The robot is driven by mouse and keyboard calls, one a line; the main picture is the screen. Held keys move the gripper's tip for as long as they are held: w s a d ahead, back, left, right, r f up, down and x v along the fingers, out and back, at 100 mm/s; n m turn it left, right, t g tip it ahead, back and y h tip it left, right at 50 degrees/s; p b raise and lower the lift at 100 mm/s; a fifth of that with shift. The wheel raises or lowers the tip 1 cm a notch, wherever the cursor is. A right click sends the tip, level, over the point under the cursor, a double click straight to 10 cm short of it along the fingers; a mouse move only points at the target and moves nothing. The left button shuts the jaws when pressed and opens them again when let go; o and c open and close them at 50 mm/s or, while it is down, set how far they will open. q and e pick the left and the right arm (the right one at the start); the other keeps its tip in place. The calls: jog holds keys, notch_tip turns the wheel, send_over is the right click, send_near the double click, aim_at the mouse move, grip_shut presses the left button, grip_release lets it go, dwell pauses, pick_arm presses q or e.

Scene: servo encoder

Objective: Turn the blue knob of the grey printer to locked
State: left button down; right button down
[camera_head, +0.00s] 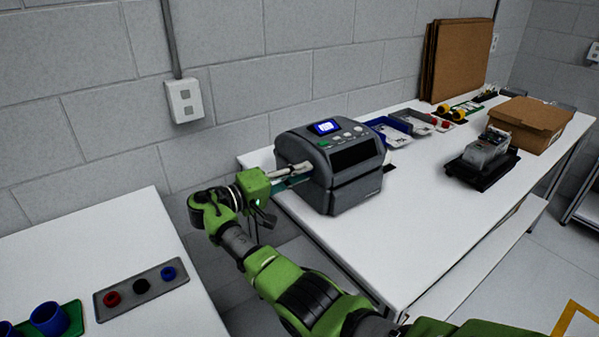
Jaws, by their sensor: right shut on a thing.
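The grey printer (352,187) stands at the near left corner of the white workbench, with a lit blue screen and several buttons on top. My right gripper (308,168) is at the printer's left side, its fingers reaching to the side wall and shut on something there. The blue knob is not visible; the gripper and the printer's side hide that spot, so its position cannot be read. My left gripper is not in view.
The workbench (430,220) holds blue and grey bins (392,133), a cardboard box (529,122) and a device on a black base (487,152). A second white table (100,250) at left carries a grey plate (140,288) with coloured round parts. A wall stands close behind.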

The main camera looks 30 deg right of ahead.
jog(key=shift+d+r+n, duration=0.1)
jog(key=shift+n, duration=0.7)
jog(key=c, duration=1.9)
grip_release()
jog(key=a, duration=0.4)
jog(key=s+a, duration=0.1)
jog(key=a, duration=0.6)
jog(key=shift+s+a+r, duration=0.15)
jog(key=shift+s+a, duration=0.25)
